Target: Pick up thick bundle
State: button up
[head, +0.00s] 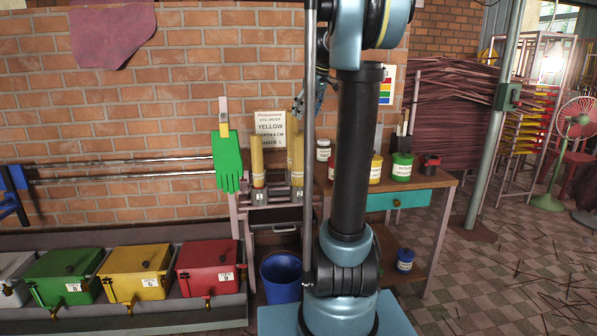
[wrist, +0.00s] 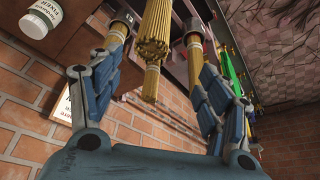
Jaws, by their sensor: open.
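In the wrist view a thick bundle (wrist: 155,42) of yellow sticks stands between the two fingers of my open gripper (wrist: 160,62), with its round cut end facing the camera. There are visible gaps to both fingers, and nothing is held. Two thinner-looking bundles show beside it, one at the left (wrist: 121,28) and one at the right (wrist: 194,50), each partly behind a finger. In the head view, yellow bundles stand in holders on the bench, one at the left (head: 257,162) and another (head: 297,165) by the pole. My gripper (head: 306,100) there is partly hidden by the pole and my arm.
A yellow-grade sign (head: 271,124) is on the brick wall behind the bundles. A green glove (head: 227,163) hangs to the left. Jars, including a green one (head: 402,166), stand on the bench at the right. Lidded boxes, one red (head: 208,268), line the lower left.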

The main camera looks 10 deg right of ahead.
aim_at(298, 134)
jog(key=x, duration=0.4)
jog(key=w+x, duration=0.1)
jog(key=x, duration=0.6)
jog(key=shift+w+f, duration=0.15)
jog(key=shift+w, duration=0.15)
jog(key=shift+d+x, duration=0.2)
jog(key=shift+x, duration=1.15)
jog(key=shift+d+x, duration=0.15)
jog(key=shift+x, duration=1.25)
jog(key=shift+s+f, duration=0.15)
jog(key=shift+s, duration=0.05)
grip_shut()
